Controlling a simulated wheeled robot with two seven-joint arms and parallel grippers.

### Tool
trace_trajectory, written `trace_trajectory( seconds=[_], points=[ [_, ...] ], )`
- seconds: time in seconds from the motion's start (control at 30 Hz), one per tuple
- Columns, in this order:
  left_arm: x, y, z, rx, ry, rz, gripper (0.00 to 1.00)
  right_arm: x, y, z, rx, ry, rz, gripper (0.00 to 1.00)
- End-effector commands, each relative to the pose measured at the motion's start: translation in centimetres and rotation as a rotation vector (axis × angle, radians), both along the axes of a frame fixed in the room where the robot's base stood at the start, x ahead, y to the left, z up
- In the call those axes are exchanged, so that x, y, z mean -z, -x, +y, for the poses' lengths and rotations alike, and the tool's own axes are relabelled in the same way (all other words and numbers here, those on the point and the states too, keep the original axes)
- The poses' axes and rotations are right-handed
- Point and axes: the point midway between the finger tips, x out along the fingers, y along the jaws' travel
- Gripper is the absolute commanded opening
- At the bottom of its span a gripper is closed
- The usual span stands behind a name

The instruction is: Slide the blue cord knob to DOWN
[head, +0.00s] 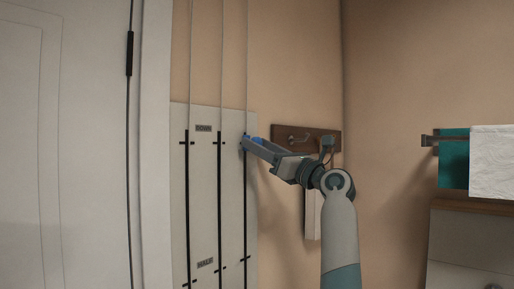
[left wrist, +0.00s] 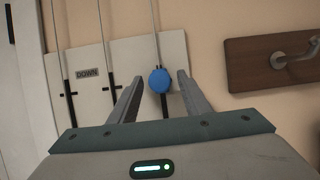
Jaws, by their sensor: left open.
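The blue cord knob (left wrist: 159,80) is a round blue ball on a thin cord in front of the rightmost track of the white wall panel (head: 176,200). It also shows in the head view (head: 246,139), partly hidden by my fingers. It is near the track's top, about level with the DOWN label (head: 203,128). My left gripper (head: 251,142) reaches it from the right in the head view. Its two fingers stand open on either side of the knob in the left wrist view, with gaps visible. A HALF label (head: 205,263) is lower. My right gripper is out of view.
Two other tracks with cords run left of the knob's track. A white door (head: 70,150) is at the left. A wooden hook board (head: 280,132) is close to my gripper on the right. Teal (head: 453,160) and white (head: 492,160) cloths hang farther right.

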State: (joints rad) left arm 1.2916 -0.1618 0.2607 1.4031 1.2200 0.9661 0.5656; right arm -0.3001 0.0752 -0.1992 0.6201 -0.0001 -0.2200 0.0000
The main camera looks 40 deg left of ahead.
Motion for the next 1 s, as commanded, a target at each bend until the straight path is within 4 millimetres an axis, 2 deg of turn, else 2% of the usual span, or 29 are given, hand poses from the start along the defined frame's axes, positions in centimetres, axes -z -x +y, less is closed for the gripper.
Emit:
trace_trajectory(
  seconds=[0.4,0.7,0.83,1.0],
  points=[
    [3.4,0.5,-6.9,0.003,0.001,0.000,0.44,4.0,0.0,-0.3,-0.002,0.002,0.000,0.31],
    [5.5,0.9,-12.2,0.003,0.001,0.000,0.44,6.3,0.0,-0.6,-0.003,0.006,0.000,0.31],
    [5.9,1.0,-13.7,0.002,0.000,0.000,0.44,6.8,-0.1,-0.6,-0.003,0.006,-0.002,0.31],
    [6.2,1.1,-14.7,0.001,0.001,0.000,0.44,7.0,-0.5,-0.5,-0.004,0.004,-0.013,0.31]
  ],
)
